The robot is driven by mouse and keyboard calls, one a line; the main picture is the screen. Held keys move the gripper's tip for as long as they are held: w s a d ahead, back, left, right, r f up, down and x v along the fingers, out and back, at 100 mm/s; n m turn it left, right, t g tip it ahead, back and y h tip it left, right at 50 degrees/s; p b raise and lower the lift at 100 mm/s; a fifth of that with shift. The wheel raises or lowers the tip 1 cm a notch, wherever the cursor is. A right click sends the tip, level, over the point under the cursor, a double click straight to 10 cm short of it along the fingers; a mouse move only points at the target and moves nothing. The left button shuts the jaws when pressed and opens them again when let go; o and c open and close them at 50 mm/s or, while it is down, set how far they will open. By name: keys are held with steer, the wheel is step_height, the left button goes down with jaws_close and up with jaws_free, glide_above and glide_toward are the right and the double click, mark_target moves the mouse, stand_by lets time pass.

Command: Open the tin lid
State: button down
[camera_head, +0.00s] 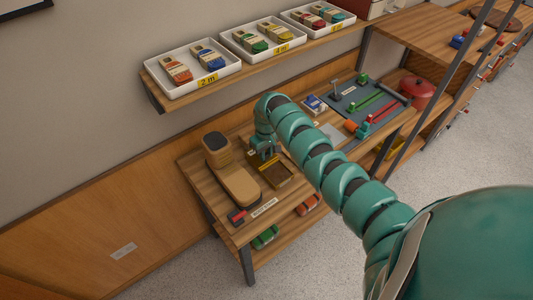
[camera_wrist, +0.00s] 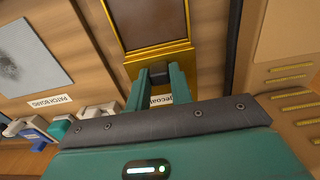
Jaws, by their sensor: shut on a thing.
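The tin (camera_head: 277,177) is a small box with a gold rim and brown inside the rim. It sits on the wooden table beside a tan machine. In the wrist view the tin (camera_wrist: 163,57) shows its gold edge and a dark brown panel at the top. My gripper (camera_head: 265,150) is at the tin's far end in the head view. In the wrist view my gripper (camera_wrist: 168,75) has its two teal fingers closed on a dark tab at the tin's gold edge. The fingers hide part of the tab. I cannot tell how far the lid is raised.
The tan machine (camera_head: 232,178) stands close to the tin's left. A dark mat (camera_head: 365,108) with green and red tools lies to the right. White trays (camera_head: 195,75) of packets line the shelf above. A grey sheet (camera_wrist: 27,58) and a red pot (camera_head: 417,92) are nearby.

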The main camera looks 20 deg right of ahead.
mark_target(267, 154)
steer(key=shift+w+f, duration=0.1)
steer(key=shift+w, duration=0.05)
steer(key=shift+s+d, duration=0.1)
steer(key=shift+s, duration=0.15)
steer(key=c, duration=1.2)
jaws_free()
steer(key=shift+w, duration=0.1)
steer(key=shift+c, duration=0.2)
steer(key=shift+r, duration=0.2)
step_height(267, 154, up, 17)
steer(key=b, duration=0.4)
steer(key=shift+r, duration=0.1)
